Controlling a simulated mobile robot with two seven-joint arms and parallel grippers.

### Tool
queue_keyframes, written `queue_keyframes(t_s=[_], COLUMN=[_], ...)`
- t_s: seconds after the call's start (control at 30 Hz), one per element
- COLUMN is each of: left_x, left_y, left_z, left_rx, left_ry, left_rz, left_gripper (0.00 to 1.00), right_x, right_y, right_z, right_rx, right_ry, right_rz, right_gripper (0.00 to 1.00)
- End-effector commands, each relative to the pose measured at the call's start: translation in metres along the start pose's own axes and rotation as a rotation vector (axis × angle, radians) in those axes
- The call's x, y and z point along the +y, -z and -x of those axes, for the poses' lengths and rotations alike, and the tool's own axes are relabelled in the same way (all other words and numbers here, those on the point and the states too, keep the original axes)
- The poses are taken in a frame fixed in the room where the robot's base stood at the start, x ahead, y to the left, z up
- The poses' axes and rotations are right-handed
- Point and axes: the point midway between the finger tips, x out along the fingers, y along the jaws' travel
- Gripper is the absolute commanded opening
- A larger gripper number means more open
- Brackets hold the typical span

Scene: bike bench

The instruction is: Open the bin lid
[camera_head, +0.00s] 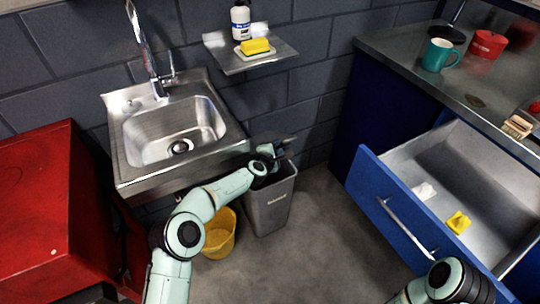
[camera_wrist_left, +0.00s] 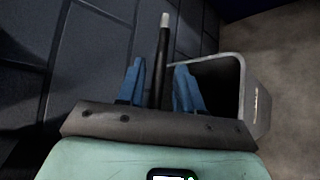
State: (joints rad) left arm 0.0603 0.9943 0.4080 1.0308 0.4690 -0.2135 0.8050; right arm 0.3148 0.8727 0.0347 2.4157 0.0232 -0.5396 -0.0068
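The grey bin (camera_head: 268,212) stands on the floor right of the sink. Its rim and open mouth show in the head view, and its rim also shows in the left wrist view (camera_wrist_left: 241,85). A thin dark piece (camera_wrist_left: 163,60) with a pale tip, apparently the lid seen edge-on, stands up between my left fingers. My left gripper (camera_head: 268,154) is over the back of the bin. Its blue fingers (camera_wrist_left: 160,85) are apart, with small gaps seen on both sides of the dark piece. My right gripper is out of view; only part of the right arm shows.
A yellow bucket (camera_head: 219,236) stands left of the bin. The steel sink (camera_head: 128,165) and a red cabinet (camera_head: 40,215) are to the left. An open blue drawer (camera_head: 385,210) juts out on the right. Floor in front of the bin is clear.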

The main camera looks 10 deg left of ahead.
Motion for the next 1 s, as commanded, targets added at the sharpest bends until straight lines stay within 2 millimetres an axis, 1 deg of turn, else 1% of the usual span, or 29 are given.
queue_keyframes(t_s=[0.17,0.27,0.7,0.83,1.0], left_x=[0.001,0.002,0.001,0.001,0.0], left_y=[0.001,0.001,0.001,0.0,0.0], left_z=[0.02,0.035,0.107,0.121,0.128], left_rx=[0.0,0.001,0.001,0.0,0.0], left_ry=[0.0,-0.001,-0.002,-0.002,-0.002], left_rz=[0.001,0.0,-0.003,-0.002,-0.001], left_gripper=[0.36,0.36,0.36,0.36,0.36], right_x=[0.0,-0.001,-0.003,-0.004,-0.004], right_y=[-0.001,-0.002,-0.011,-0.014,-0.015], right_z=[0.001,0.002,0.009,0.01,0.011], right_rx=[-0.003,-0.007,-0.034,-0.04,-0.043], right_ry=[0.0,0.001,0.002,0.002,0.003], right_rz=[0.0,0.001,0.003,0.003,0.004], right_gripper=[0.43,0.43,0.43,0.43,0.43])
